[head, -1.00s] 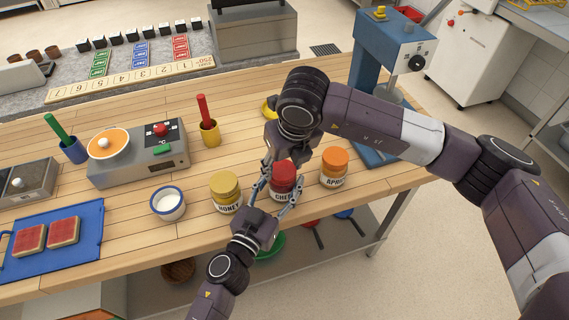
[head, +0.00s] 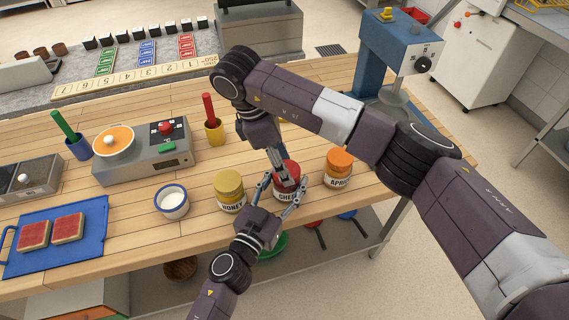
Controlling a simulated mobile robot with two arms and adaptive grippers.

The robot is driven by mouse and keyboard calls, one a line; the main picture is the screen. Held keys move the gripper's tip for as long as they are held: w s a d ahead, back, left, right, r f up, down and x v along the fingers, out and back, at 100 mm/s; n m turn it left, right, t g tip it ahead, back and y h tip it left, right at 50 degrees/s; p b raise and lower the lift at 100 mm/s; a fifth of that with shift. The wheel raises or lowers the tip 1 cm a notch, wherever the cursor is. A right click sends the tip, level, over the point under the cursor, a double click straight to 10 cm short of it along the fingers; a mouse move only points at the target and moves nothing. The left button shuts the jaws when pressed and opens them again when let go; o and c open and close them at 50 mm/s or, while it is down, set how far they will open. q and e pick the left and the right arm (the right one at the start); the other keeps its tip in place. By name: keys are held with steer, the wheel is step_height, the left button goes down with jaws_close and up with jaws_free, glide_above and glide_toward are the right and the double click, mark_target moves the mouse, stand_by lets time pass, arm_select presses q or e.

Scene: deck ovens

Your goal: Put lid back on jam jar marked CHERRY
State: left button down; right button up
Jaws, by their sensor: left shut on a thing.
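The CHERRY jam jar (head: 284,195) stands upright on the wooden table between the HONEY jar (head: 229,195) and the APRICOT jar (head: 339,167). Its label is partly covered. A red top (head: 293,171) shows on it; I cannot tell whether the lid is seated. My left gripper (head: 281,192) is shut around the CHERRY jar from the front, one finger on each side. My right gripper (head: 280,175) reaches down from above and behind, its fingers at the red top. I cannot tell whether these fingers are shut on it.
A white cup with a blue rim (head: 171,202) stands left of the HONEY jar. A yellow cup (head: 214,133) holds a red-handled tool behind. A scale-like device (head: 165,155) and blue tray (head: 96,240) lie left. A blue machine (head: 395,60) stands back right.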

steer(key=m, duration=0.2)
steer(key=m+g, duration=0.1)
steer(key=m, duration=0.3)
steer(key=shift+w+g, duration=0.3)
steer(key=shift+g, duration=0.1)
steer(key=shift+d, duration=0.1)
steer(key=o, duration=0.8)
steer(key=shift+c, duration=0.2)
steer(key=shift+r, duration=2.25)
steer(key=shift+s, duration=0.1)
steer(key=shift+c, duration=0.6)
